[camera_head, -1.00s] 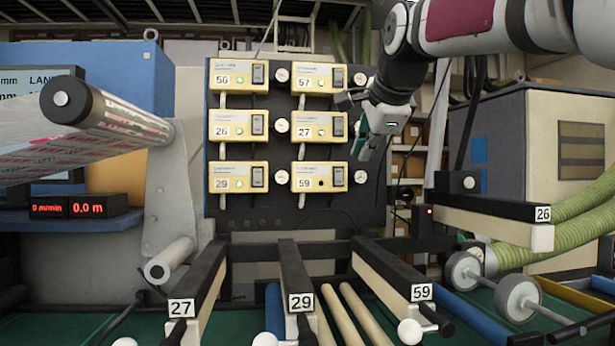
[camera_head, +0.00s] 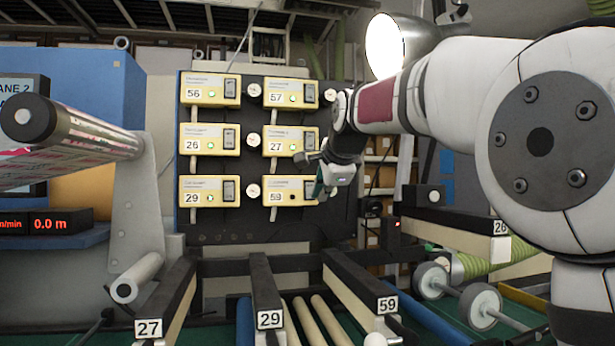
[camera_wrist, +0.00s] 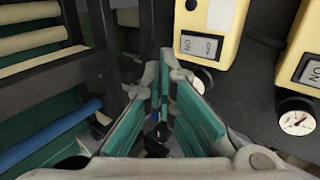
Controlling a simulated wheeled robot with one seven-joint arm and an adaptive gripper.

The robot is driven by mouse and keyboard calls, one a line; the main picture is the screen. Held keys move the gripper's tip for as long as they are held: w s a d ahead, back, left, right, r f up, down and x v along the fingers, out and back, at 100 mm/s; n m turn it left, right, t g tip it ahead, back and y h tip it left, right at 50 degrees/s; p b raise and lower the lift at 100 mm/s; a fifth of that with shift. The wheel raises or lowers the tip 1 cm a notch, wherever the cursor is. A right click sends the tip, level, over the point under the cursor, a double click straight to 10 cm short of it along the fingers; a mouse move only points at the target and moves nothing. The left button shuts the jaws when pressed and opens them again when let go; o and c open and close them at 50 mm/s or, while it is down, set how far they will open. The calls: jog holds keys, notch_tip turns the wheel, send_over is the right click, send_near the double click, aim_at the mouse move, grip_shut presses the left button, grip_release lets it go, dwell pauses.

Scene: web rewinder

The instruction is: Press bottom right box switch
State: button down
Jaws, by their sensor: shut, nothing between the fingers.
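The bottom right box (camera_head: 282,192), yellow and labelled 59, sits at the lower right of the dark panel (camera_head: 240,235). Its dark rocker switch (camera_head: 309,189) is at the right end of its face. Its indicator is dark, while those on the other boxes look green. My gripper (camera_head: 319,190), with teal fingers, is just right of this switch in the head view; whether it touches cannot be told. In the wrist view the fingers (camera_wrist: 162,108) converge and hold nothing.
Several other yellow boxes, such as 27 (camera_head: 288,141) and 29 (camera_head: 205,191), fill the panel, with round gauges beside them. Black arms labelled 29 (camera_head: 268,290) and 59 (camera_head: 362,285) project below. A printed roll (camera_head: 85,130) stands at left.

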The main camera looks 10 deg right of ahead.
aim_at(314, 203)
jog(key=w, duration=0.3)
jog(key=shift+w+f+p, duration=0.2)
jog(key=shift+w+p, duration=0.2)
jog(key=shift+w+f, duration=0.3)
jog(key=shift+w, duration=0.25)
jog(key=shift+s, duration=0.1)
jog(key=shift+r, duration=0.1)
